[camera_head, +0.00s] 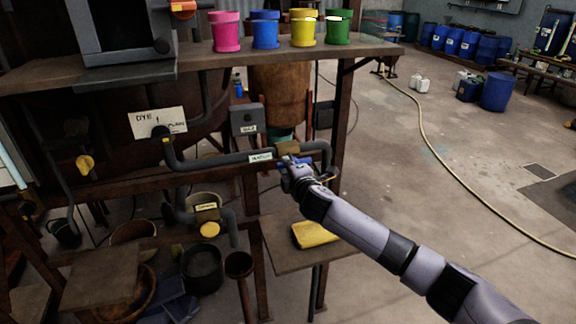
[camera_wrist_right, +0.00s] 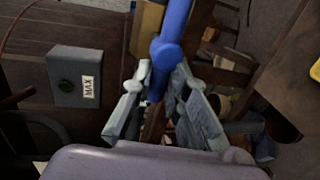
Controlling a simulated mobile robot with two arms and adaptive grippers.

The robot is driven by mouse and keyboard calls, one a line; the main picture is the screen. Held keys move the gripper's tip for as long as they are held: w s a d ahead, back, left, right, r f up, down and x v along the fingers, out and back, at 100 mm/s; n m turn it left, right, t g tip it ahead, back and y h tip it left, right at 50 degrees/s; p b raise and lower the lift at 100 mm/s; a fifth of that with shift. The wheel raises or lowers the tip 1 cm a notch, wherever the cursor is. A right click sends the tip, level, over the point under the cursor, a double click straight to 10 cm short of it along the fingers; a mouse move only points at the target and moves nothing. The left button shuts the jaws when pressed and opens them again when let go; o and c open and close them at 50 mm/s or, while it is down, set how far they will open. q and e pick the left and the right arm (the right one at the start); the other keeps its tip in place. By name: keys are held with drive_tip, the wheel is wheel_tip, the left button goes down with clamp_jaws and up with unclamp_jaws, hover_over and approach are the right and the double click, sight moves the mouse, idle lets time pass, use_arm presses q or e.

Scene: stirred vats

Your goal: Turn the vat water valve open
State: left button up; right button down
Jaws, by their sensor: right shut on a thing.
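The water valve has a brass body (camera_head: 288,147) on a dark horizontal pipe, beside a small white label (camera_head: 261,156). Its blue handle (camera_wrist_right: 172,45) shows large in the right wrist view and runs down between the fingers. My right gripper (camera_head: 290,166) is at the valve, with its arm coming in from the lower right. In the right wrist view its two fingers (camera_wrist_right: 158,92) are on either side of the handle's end, shut on it. The gripper hides part of the handle in the head view. My left gripper is not in view.
A grey box (camera_head: 246,119) hangs above the pipe; its label reads MAX in the wrist view. Pink (camera_head: 227,32), blue, yellow and green pots stand on the shelf above. A yellow cloth (camera_head: 315,234) lies on a low board below. Open floor lies right.

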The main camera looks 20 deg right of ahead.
idle(0.3)
drive_tip(key=c, duration=1.6)
unclamp_jaws()
drive_tip(key=shift+o, duration=0.2)
drive_tip(key=shift+s, duration=0.1)
drive_tip(key=s+r, duration=0.2)
drive_tip(key=s, duration=0.9)
drive_tip(key=shift+s+d, duration=0.2)
drive_tip(key=shift+s, duration=0.1)
drive_tip(key=shift+r, duration=0.1)
